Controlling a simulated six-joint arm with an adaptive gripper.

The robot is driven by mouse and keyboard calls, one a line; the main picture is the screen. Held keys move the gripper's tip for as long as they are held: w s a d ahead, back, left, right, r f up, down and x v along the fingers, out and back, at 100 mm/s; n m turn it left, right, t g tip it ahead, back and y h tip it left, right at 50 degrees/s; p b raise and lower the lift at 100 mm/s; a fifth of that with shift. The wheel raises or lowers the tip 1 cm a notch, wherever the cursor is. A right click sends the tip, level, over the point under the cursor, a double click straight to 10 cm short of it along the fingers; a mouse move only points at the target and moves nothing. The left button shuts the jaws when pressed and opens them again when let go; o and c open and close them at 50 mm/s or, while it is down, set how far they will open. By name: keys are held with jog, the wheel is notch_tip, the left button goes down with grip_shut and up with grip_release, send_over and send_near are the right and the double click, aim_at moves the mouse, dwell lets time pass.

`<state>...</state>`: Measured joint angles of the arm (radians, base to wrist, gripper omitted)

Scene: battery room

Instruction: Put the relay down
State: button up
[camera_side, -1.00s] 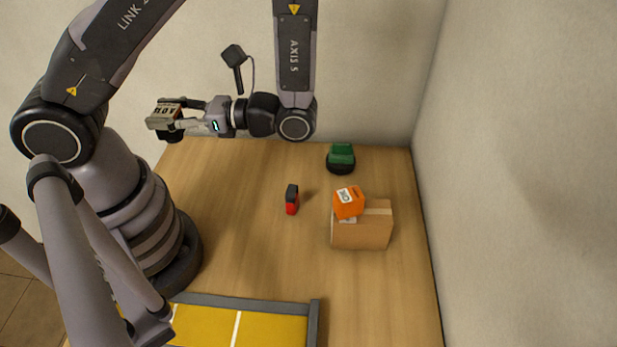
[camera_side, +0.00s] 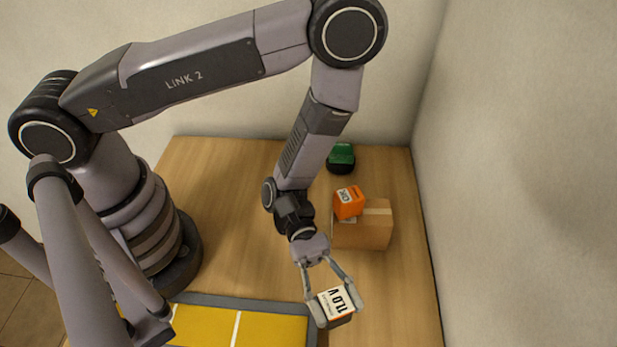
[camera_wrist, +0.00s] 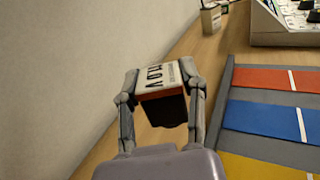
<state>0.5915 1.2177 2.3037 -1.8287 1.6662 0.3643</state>
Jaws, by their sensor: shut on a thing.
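My gripper (camera_side: 338,311) is shut on the relay (camera_side: 335,299), a small block with a white top marked 110V and darker, partly orange sides. In the side view it hangs at the lower right, by the right corner of the grey-framed tray (camera_side: 314,335). Its height above the wooden table is hard to tell. In the wrist view the relay (camera_wrist: 162,76) sits between both fingers, dark underside toward me. The tray, with red, blue and yellow panels, lies to its right (camera_wrist: 230,92), apart from the relay.
A cardboard box (camera_side: 372,237) with an orange block (camera_side: 348,203) stands behind the gripper. A green thing on a black base (camera_side: 341,158) stands farther back. In the wrist view, a small beige container (camera_wrist: 211,19) and a light panel with dark parts (camera_wrist: 285,36) lie beyond. A wall borders the right.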

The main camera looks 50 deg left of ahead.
jog(key=shift+w+d+f+n+t+h, duration=0.2)
jog(key=shift+w+f+n+t, duration=0.65)
jog(key=shift+f, duration=0.9)
jog(key=shift+w+d+f+n+t+h, duration=0.1)
jog(key=shift+w+d+f+n+t, duration=0.25)
jog(key=shift+w+f+t, duration=1.05)
jog(key=shift+w+d+f+n+t+h, duration=0.15)
jog(key=shift+w+f+n+t, duration=0.55)
jog(key=shift+f, duration=1.35)
jog(key=shift+s+f, duration=0.1)
jog(key=shift+f, duration=0.5)
jog(key=o, duration=1.2)
jog(key=shift+o, duration=0.2)
